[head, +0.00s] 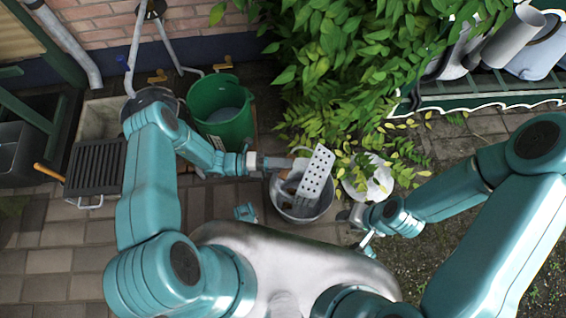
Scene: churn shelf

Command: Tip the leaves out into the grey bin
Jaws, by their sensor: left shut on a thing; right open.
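My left gripper (290,164) is shut on a pale grey perforated scoop (317,172). The scoop is steeply tilted over the round grey bin (308,217), with its lower end over the bin's opening. Brownish shapes show inside the bin beside the scoop; I cannot tell whether they are leaves. No leaves are clearly visible on the scoop face that I see. The scoop and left gripper hide part of the bin. My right gripper (366,240) is open and empty, low to the right of the bin.
A green bucket (222,118) stands behind my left arm. A white round container (372,186) stands right of the bin, partly under green foliage (345,60). Yellow leaves (405,178) lie around it. A dark slatted grate (95,166) lies at left. Paving (50,260) at lower left is clear.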

